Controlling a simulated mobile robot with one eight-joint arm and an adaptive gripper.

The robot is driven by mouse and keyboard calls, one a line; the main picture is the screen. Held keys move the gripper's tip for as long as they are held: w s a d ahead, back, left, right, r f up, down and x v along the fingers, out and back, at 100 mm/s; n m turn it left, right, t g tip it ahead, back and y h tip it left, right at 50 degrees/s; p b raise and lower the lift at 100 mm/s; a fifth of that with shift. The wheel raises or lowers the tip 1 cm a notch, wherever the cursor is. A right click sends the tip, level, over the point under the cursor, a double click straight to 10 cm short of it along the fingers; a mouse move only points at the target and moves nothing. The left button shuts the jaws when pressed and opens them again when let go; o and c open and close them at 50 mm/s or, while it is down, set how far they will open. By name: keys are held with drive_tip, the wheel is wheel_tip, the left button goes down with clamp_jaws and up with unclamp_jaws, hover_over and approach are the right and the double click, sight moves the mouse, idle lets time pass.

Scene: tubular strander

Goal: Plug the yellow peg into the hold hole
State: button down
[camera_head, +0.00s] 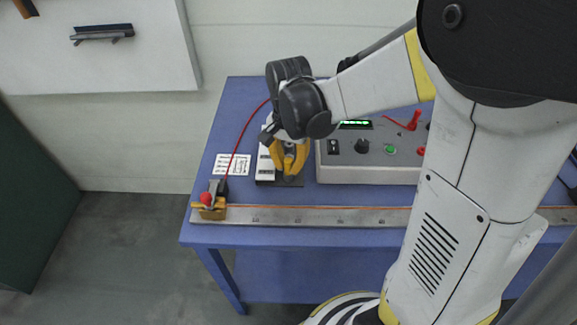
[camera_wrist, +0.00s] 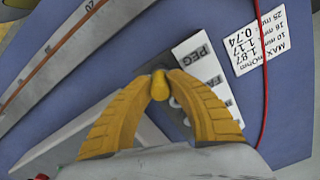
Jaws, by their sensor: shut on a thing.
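My gripper (camera_head: 289,162) has yellow fingers and points down over the small peg board (camera_head: 265,174) on the blue table. In the wrist view my gripper (camera_wrist: 160,84) is shut on the yellow peg (camera_wrist: 160,88), whose rounded end shows between the fingertips. The peg board also shows in the wrist view, with a white label strip (camera_wrist: 197,56) that reads PEG at one end; its other words are partly covered by the fingers. The hold hole is hidden behind the peg and fingers. I cannot tell whether the peg touches the board.
A grey control box (camera_head: 368,160) with knobs and a red lever stands right of the board. A metal ruler rail (camera_head: 300,217) runs along the table's front edge, with a yellow clamp (camera_head: 210,210) at its left. A red cable (camera_head: 246,128) and printed card (camera_head: 231,164) lie left.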

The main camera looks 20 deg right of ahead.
sight(292, 160)
drive_tip(key=shift+r+p, duration=0.35)
drive_tip(key=shift+r, duration=0.2)
drive_tip(key=r, duration=0.1)
drive_tip(key=r+p, duration=0.2)
drive_tip(key=r, duration=0.1)
drive_tip(key=shift+s+d, duration=0.15)
drive_tip(key=shift+d, duration=0.2)
drive_tip(key=s+d+r+p, duration=0.1)
drive_tip(key=d+r, duration=0.1)
drive_tip(key=d, duration=0.1)
drive_tip(key=s+d+r+p, duration=0.1)
drive_tip(key=d, duration=0.2)
drive_tip(key=s+d+r+p, duration=0.1)
drive_tip(key=s+d+r, duration=0.1)
drive_tip(key=d, duration=0.1)
drive_tip(key=shift+d+r+p, duration=0.1)
drive_tip(key=shift+r+p, duration=0.2)
drive_tip(key=shift+w+d+r, duration=0.15)
drive_tip(key=shift+w+r, duration=0.05)
drive_tip(key=w+a+f+p, duration=0.1)
drive_tip(key=w+a+p, duration=0.3)
drive_tip(key=w, duration=0.9)
drive_tip(key=shift+w+a+f+p, duration=0.35)
drive_tip(key=shift+a+p, duration=0.05)
drive_tip(key=shift+a, duration=0.7)
drive_tip(key=shift+f, duration=0.1)
